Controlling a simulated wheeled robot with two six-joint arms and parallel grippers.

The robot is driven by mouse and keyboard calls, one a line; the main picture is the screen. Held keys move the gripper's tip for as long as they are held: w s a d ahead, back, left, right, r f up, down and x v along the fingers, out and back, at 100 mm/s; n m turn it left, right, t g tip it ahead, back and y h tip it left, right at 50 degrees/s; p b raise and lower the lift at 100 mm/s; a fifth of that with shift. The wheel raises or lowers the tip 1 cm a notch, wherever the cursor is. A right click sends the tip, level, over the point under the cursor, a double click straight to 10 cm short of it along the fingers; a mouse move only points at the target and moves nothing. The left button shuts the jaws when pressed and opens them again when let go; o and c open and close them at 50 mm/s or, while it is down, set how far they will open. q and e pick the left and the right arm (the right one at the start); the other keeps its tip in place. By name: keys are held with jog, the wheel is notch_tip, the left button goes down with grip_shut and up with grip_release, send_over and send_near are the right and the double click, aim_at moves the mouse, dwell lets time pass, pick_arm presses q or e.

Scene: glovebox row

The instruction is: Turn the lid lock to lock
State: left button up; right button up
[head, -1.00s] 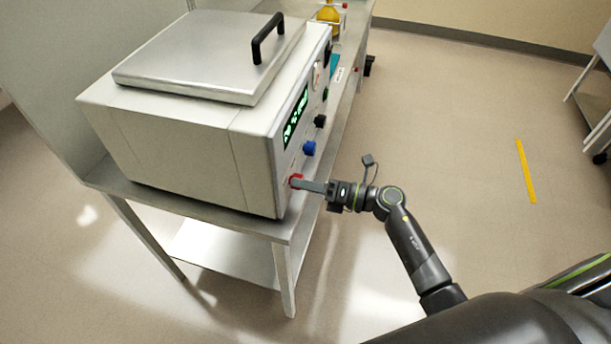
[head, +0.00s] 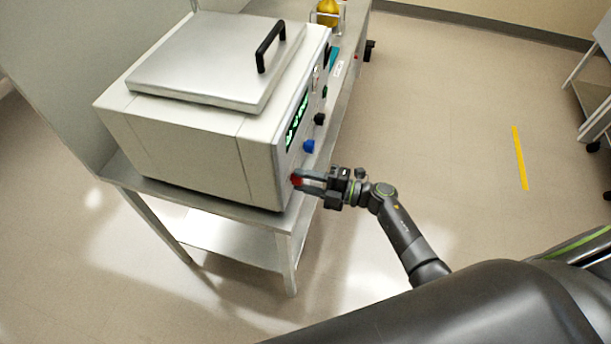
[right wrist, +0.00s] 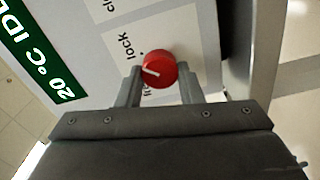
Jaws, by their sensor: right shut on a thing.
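The lid lock is a round red knob (right wrist: 160,68) with a white pointer line, on the front panel of the white boxy machine (head: 190,150). In the right wrist view a label "lock" shows beside the knob, and another label is partly hidden behind my finger. The red knob (head: 297,180) also shows in the head view, at the near end of the panel. My right gripper (head: 305,182) is shut on the red knob, with one finger on each side of it. The fingers also show in the right wrist view (right wrist: 160,84). My left gripper is not in view.
A blue knob (head: 309,146), a black knob (head: 320,118) and a green display (head: 297,120) sit farther along the panel. The machine's lid has a black handle (head: 270,46). It stands on a metal table (head: 270,218).

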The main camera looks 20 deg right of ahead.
jog(key=shift+m, duration=0.4)
jog(key=o, duration=1)
jog(key=shift+c, duration=0.2)
jog(key=shift+d, duration=0.15)
jog(key=b+v, duration=0.4)
jog(key=v, duration=1.3)
jog(key=shift+s+d, duration=0.1)
jog(key=shift+s, duration=0.05)
